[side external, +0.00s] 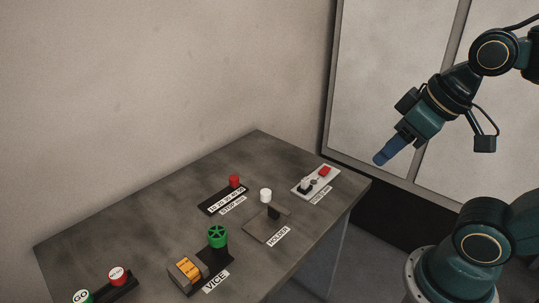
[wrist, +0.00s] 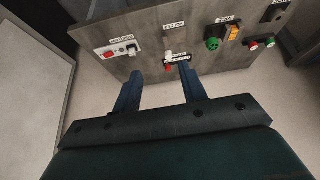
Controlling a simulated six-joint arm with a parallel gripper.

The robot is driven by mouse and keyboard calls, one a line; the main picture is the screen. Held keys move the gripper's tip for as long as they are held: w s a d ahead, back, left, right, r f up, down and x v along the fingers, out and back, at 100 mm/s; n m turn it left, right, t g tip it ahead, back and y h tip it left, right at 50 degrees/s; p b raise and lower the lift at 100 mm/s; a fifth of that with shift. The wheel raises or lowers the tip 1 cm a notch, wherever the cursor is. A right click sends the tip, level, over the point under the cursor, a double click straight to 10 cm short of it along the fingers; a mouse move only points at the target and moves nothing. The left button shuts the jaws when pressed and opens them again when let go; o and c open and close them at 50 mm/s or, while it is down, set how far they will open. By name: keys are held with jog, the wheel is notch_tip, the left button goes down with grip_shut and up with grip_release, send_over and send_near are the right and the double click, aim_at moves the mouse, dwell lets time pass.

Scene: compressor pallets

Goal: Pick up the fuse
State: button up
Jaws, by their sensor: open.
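No part is clearly marked as a fuse, and I cannot tell for sure which one it is. A small white cylinder (side external: 265,195) stands upright on the table behind the plate labelled HOLDER (side external: 262,228). A white plate (side external: 328,175) at the table's right carries a red block (side external: 324,171) and a black-and-white part (side external: 305,185). In the wrist view this plate (wrist: 122,48) is at upper left. My gripper (side external: 380,159) is above and to the right of the table, apart from everything. In the wrist view its two fingers (wrist: 162,76) are spread, with nothing held.
The grey table (side external: 130,222) also bears a vice with a green wheel (side external: 217,236) and orange block (side external: 188,268). A red knob (side external: 234,181) stands by a numbered strip. Red (side external: 117,274) and green (side external: 81,297) buttons are at front left. The table's back left is bare.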

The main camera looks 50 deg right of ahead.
jog(key=w+d+r+n+g, duration=0.15)
jog(key=w+n, duration=0.25)
jog(key=w, duration=0.4)
jog(key=n+g+y, duration=0.3)
jog(key=n, duration=0.7)
send_over(307, 179)
jog(key=s+a, duration=0.1)
jog(key=s, duration=0.1)
notch_tip(307, 179, down, 9)
jog(key=w+d+f+n+g+y, duration=0.1)
jog(key=w+d+f+n, duration=0.1)
jog(key=d+f, duration=0.4)
notch_tip(307, 179, down, 3)
jog(key=shift+d+r+n+y, duration=0.2)
jog(key=shift+d+n+y, duration=0.15)
jog(key=shift+n, duration=0.55)
jog(key=shift+x, duration=4.3)
jog(key=shift+f, duration=0.1)
